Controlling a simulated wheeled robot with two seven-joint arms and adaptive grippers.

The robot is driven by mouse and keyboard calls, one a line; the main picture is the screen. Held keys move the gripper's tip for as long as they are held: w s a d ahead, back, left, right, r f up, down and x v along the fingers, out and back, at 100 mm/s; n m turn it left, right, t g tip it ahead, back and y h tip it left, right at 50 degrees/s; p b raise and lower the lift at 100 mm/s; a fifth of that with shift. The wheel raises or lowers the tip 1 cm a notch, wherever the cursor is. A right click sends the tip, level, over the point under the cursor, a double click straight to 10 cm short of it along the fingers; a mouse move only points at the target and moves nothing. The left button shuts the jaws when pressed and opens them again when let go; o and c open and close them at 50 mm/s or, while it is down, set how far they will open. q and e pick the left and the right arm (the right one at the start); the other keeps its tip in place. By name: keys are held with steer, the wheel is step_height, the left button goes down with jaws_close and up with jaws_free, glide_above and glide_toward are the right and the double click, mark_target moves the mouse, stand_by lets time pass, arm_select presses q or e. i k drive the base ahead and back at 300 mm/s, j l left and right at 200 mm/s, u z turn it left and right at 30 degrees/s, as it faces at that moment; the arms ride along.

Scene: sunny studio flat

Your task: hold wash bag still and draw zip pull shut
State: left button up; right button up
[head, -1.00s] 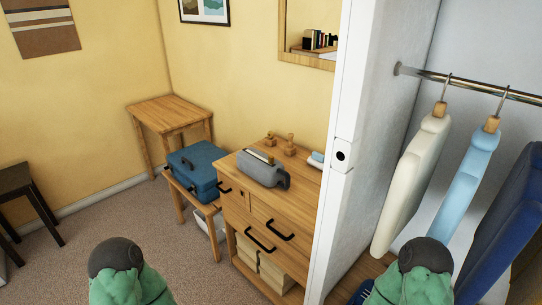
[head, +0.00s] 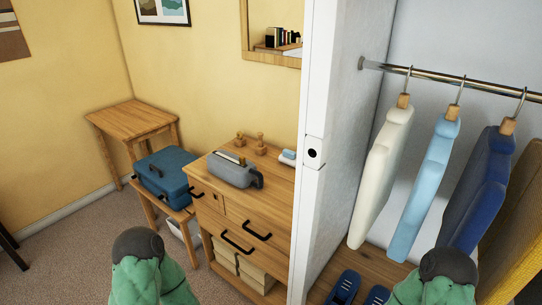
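A grey wash bag (head: 234,173) with a dark loop at its right end lies on top of the wooden dresser (head: 279,188). A pale strip with a small yellowish piece runs along its top, but the zip pull is too small to make out. Two rounded dark-and-green parts of my arms show at the bottom edge, well short of the dresser. Neither gripper's fingers are in view.
A white wall edge (head: 312,205) stands right of the dresser, beside a wardrobe with hanging clothes (head: 427,186) and blue slippers (head: 345,287). A blue case (head: 166,176) sits on a low wooden rack at left. Wooden knobbed objects (head: 260,145) and folded cloths (head: 287,157) stand behind the bag. Carpet (head: 78,262) is clear at left.

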mark_target(242, 159)
steer(key=i+j+z, duration=0.15)
steer(key=j+z, duration=0.15)
steer(key=j, duration=0.15)
steer(key=i+j+z, duration=0.15)
steer(key=j+z, duration=0.5)
steer(key=j, duration=0.3)
steer(key=i, duration=0.05)
